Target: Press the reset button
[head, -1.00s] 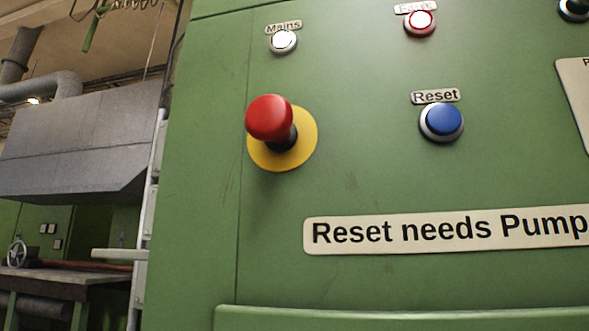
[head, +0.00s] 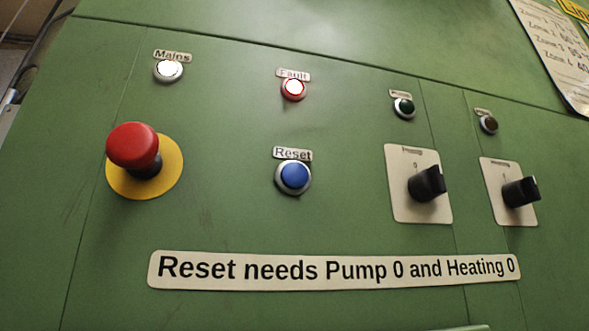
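The blue Reset button (head: 294,176) sits in a silver ring on the green panel (head: 230,225), near the middle of the head view. Its "Reset" label (head: 293,154) is just above it. Below is a long plate (head: 335,271) reading "Reset needs Pump 0 and Heating 0". Two black rotary switches, a left one (head: 427,184) and a right one (head: 521,192), sit on pale plates to the right of the button. The small print on their plates is hard to read. My gripper is not in view, and nothing covers the button.
A red mushroom button (head: 133,146) on a yellow disc sticks out left of the Reset button. Above are a lit white Mains lamp (head: 168,71), a Fault lamp (head: 294,89) with a red ring, and two dark lamps (head: 404,107). A written sheet (head: 556,48) hangs at the top right.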

